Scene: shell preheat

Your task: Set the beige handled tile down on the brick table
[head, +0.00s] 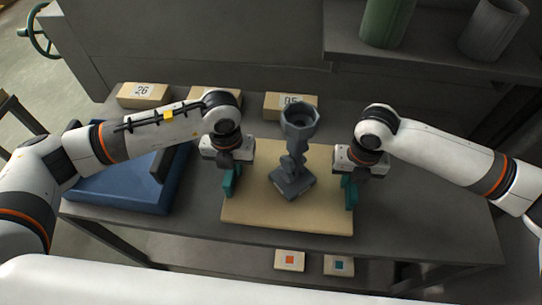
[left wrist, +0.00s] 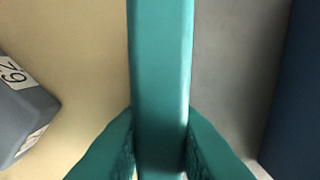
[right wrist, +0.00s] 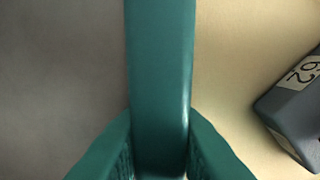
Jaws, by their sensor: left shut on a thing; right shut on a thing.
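The beige handled tile (head: 285,219) is level over the middle of the grey table (head: 425,205) in the head view. I cannot tell whether it touches the tabletop. My left gripper (head: 229,182) is shut on its left teal handle (left wrist: 161,70), and my right gripper (head: 350,190) is shut on its right teal handle (right wrist: 160,70). A dark grey goblet-like piece with a square base (head: 293,183) stands upright near the tile's middle. Its labelled base also shows at the edges of the left wrist view (left wrist: 18,115) and the right wrist view (right wrist: 296,112).
A blue tray (head: 120,190) lies left of the tile. Green (head: 386,20) and grey (head: 493,28) cylinders stand on a shelf at upper right. The table right of the tile is clear.

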